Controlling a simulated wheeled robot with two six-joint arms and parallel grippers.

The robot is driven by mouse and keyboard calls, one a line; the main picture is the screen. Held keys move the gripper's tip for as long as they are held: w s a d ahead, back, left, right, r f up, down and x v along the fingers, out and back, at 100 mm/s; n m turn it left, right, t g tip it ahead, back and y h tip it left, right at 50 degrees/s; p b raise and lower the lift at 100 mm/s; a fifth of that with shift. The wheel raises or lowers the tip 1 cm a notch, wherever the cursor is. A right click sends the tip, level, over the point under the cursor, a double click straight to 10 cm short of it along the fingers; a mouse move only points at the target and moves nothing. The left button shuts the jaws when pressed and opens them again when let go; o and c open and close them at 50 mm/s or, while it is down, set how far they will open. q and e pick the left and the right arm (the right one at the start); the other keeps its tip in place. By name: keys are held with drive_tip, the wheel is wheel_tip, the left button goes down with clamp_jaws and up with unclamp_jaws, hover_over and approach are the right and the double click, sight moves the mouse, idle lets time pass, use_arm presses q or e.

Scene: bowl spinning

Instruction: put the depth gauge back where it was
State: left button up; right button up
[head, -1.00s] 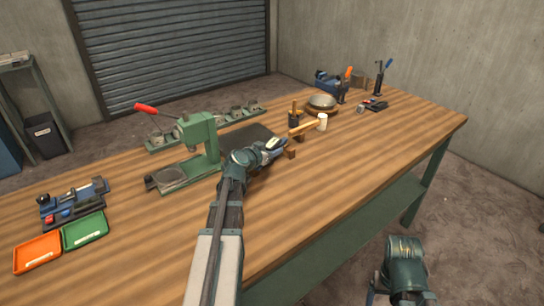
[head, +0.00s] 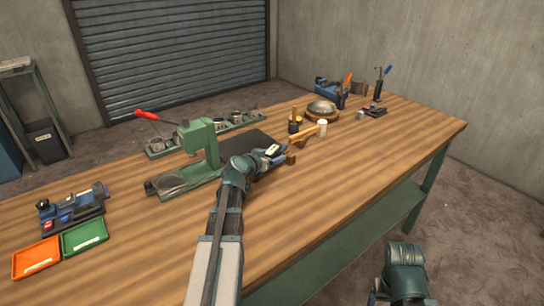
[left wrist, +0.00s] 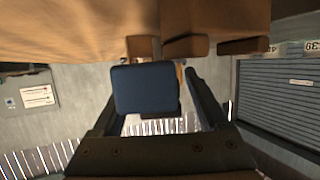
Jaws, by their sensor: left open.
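My left gripper (head: 276,152) is open over the middle of the workbench, just right of the green press. In the left wrist view, a dark blue block (left wrist: 145,90) sits between the spread fingers of this gripper (left wrist: 150,85). It may be the depth gauge, but I cannot tell for sure, nor whether a finger touches it. Brown wooden blocks (left wrist: 185,46) show just beyond it, and a small wooden block (head: 290,159) shows beside the gripper in the head view. My right arm is at the lower right, off the bench; its fingers do not show.
The green press (head: 198,140) with a red handle stands left of my arm. A dark mat (head: 250,140) lies behind the gripper. A mallet (head: 306,132) lies close to its right. Orange (head: 36,258) and green (head: 85,236) trays are at the left. The right front of the workbench (head: 350,165) is clear.

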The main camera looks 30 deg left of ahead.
use_arm(q)
drive_tip(key=p+v, duration=0.3)
drive_tip(key=v, duration=0.9)
drive_tip(key=shift+p, duration=0.35)
use_arm(e)
wheel_tip(320, 180, up, 4)
use_arm(q)
drive_tip(key=shift+f, duration=0.1)
